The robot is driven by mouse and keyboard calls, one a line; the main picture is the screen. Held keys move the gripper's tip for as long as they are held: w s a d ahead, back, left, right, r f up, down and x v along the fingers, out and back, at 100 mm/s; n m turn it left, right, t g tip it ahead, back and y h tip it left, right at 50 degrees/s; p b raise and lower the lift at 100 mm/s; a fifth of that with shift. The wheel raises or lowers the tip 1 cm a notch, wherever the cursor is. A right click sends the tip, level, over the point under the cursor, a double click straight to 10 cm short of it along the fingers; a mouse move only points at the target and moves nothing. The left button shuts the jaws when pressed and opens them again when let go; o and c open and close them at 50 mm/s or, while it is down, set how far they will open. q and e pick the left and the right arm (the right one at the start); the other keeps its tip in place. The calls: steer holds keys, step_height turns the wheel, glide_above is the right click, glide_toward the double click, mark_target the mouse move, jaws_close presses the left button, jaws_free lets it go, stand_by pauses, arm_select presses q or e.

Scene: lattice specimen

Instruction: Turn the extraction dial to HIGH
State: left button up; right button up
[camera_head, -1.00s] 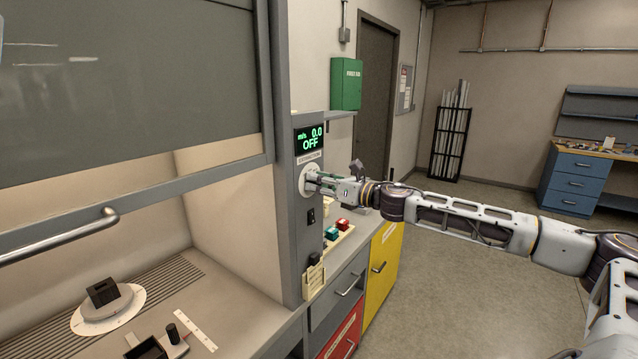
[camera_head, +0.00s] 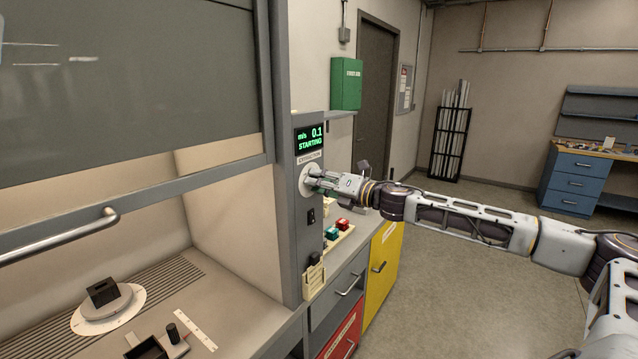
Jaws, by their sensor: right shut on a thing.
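The extraction dial has a round pale plate (camera_head: 306,181) on the grey front post of the fume hood (camera_head: 287,240). My right gripper (camera_head: 318,182) is at the dial and shut on its knob, which the fingers largely hide. The small display (camera_head: 310,139) above the dial reads "m/s 0.1 STARTING" in green. The dial's position marks are too small to read. My left gripper is not in view.
A black switch (camera_head: 311,216) sits below the dial. Red and green items (camera_head: 336,229) stand on the counter beside the post. A green box (camera_head: 346,83) hangs on the wall behind. The hood sash (camera_head: 130,80) is partly raised. Open floor lies at the right.

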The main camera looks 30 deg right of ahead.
steer(key=m, duration=1)
steer(key=shift+m, duration=0.4)
steer(key=shift+f, duration=0.1)
steer(key=o, duration=1)
steer(key=shift+d, duration=0.15)
